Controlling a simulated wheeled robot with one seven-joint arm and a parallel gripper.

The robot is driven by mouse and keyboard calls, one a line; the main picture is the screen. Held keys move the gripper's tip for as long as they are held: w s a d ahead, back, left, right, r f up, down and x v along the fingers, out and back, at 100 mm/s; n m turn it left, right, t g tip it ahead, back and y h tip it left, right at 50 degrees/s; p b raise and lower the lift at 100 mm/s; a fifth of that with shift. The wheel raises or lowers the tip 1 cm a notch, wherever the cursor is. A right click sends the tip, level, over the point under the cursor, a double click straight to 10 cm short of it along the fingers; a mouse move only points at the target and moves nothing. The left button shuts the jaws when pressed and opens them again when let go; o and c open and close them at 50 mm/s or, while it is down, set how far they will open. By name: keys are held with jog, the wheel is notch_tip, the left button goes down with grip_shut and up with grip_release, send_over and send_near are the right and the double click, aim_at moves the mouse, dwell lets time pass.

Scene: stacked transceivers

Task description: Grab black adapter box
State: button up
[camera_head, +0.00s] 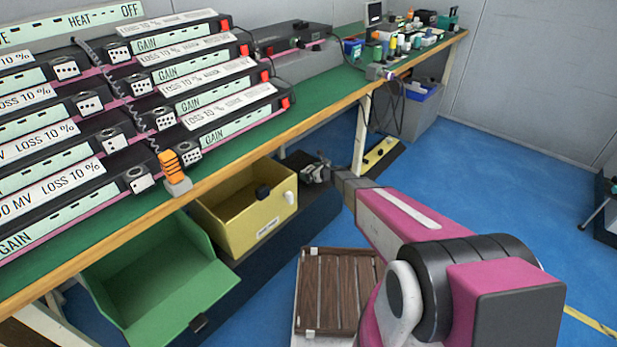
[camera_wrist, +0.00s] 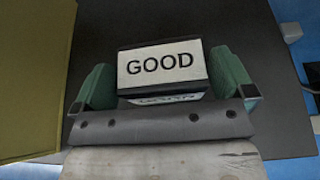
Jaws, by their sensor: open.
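A black box (camera_wrist: 162,46) with a white label reading "GOOD" lies on a dark surface in the wrist view. I take it for the adapter box. My gripper (camera_wrist: 165,80) is open, with one green finger on each side of the box's near part. I cannot tell whether either finger touches it. In the head view my gripper (camera_head: 317,174) is low beside the bench, just right of the yellow bin, over the dark shelf. There the box is too small and too dark to make out clearly.
The yellow bin (camera_head: 226,232) stands close to the left of my gripper; its wall (camera_wrist: 32,75) shows in the wrist view. A green bin (camera_head: 160,282) is further left. The bench (camera_head: 330,88) with stacked transceivers is above. A wooden slatted crate (camera_head: 337,290) is on the floor.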

jog(key=x, duration=0.2)
jog(key=shift+w+a+f, duration=0.1)
jog(key=shift+w+a, duration=0.1)
jog(key=shift+w, duration=0.05)
jog(key=c, duration=0.7)
jog(key=shift+c, duration=0.2)
